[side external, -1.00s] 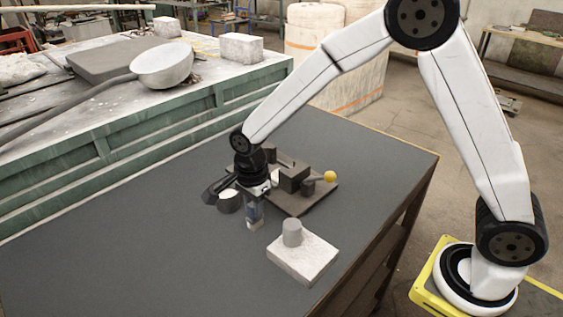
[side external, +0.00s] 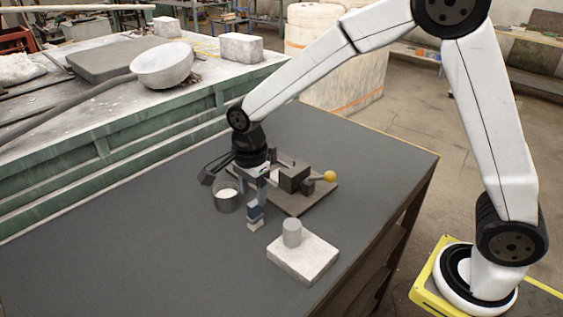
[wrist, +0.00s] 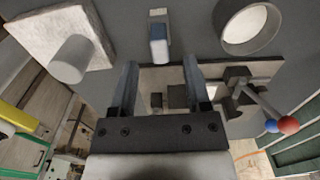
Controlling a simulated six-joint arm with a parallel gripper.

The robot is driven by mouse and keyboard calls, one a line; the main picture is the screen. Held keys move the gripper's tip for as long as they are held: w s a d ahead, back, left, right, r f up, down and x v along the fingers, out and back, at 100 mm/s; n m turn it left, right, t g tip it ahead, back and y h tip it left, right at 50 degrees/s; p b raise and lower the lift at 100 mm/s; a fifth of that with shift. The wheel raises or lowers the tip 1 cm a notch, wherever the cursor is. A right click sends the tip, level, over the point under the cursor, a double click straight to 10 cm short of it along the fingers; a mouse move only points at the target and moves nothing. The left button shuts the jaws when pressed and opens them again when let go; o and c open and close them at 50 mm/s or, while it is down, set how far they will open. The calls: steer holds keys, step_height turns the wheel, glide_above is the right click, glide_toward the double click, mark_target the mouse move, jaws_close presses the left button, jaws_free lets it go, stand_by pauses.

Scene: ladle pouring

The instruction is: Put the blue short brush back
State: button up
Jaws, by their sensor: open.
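My gripper (side external: 257,182) is above the brush, pointing down. In the wrist view my gripper (wrist: 160,68) has its two fingers wide apart with nothing between them. The brush appears clear of both fingers.
A dark cup (side external: 229,203) with pale contents stands close left of the brush. A pale slab with a grey cylinder (side external: 292,233) lies in front right. A board fixture with a yellow knob (side external: 330,176) is behind right. The table's left part is clear.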

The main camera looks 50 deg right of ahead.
mark_target(254, 202)
step_height(254, 202, up, 8)
steer(key=shift+f, duration=0.15)
stand_by(0.7)
steer(key=s+d+f+n, duration=0.3)
steer(key=s+n, duration=0.1)
steer(key=n, duration=0.1)
steer(key=s+d+f+n+t, duration=0.1)
steer(key=s+d+f+n, duration=0.2)
steer(key=n, duration=0.3)
steer(key=s+d+f+n+t, duration=0.1)
steer(key=s+d+f+n, duration=0.1)
steer(key=s+d+n, duration=0.2)
steer(key=shift+s+d+f+n, duration=0.15)
steer(key=shift+s+f+n, duration=0.05)
steer(key=shift+s+n, duration=0.3)
steer(key=shift+s+d+f+n, duration=0.1)
steer(key=shift+s+f+n, duration=0.1)
steer(key=shift+s+n, duration=0.3)
steer(key=shift+s+d+f+n+t, duration=0.2)
steer(key=shift+s+f+n+t, duration=0.1)
steer(key=shift+s+n, duration=0.25)
